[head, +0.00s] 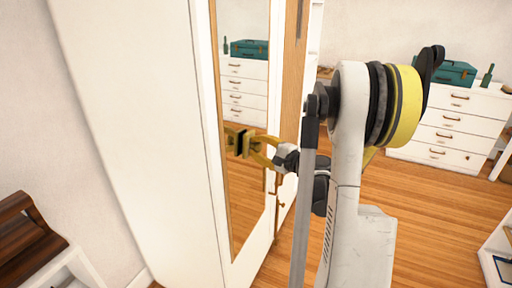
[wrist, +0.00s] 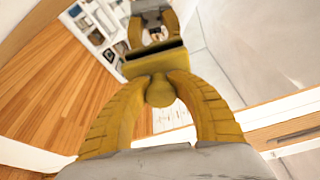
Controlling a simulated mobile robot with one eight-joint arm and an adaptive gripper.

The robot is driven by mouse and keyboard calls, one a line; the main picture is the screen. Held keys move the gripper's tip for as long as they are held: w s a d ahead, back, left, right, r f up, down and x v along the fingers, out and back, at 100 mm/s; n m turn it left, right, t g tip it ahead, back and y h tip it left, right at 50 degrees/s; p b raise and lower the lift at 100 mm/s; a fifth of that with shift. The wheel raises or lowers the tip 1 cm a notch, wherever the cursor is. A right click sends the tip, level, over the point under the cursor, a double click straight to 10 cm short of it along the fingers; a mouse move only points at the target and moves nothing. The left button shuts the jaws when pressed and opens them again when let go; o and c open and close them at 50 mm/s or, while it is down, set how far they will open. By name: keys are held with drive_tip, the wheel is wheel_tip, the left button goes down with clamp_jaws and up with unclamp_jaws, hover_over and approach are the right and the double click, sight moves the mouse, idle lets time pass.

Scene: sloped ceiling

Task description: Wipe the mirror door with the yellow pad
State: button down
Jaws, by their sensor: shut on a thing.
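The mirror door (head: 240,75) is a tall, white-framed door with a long mirror, on the left of centre in the head view. My gripper (head: 262,151) has yellow fingers and is in front of the glass at mid-height. It is shut on the yellow pad (head: 247,145). In the wrist view the fingers close around the pad's rounded knob (wrist: 160,91), and the pad's block (wrist: 152,65) with a dark edge lies beyond it. The reflection of pad and gripper meets or nearly meets the pad; I cannot tell if it touches the glass.
A white cabinet side (head: 135,120) stands left of the mirror. A white drawer chest (head: 455,125) with a teal case (head: 455,74) and a green bottle (head: 487,76) stands at the back right. A dark brown object (head: 22,232) is at lower left. Wooden floor (head: 410,195) is open at right.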

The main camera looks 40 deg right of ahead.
sight(261, 147)
drive_tip(key=shift+w+a, duration=0.25)
drive_tip(key=shift+w, duration=0.35)
drive_tip(key=shift+w+a+b, duration=0.1)
drive_tip(key=shift+b, duration=0.65)
idle(0.7)
drive_tip(key=shift+s+d, duration=0.4)
drive_tip(key=shift+s, duration=0.5)
drive_tip(key=shift+s+d, duration=0.35)
drive_tip(key=shift+s, duration=0.55)
drive_tip(key=shift+s+d, duration=0.4)
drive_tip(key=shift+s, duration=0.5)
drive_tip(key=shift+s, duration=0.1)
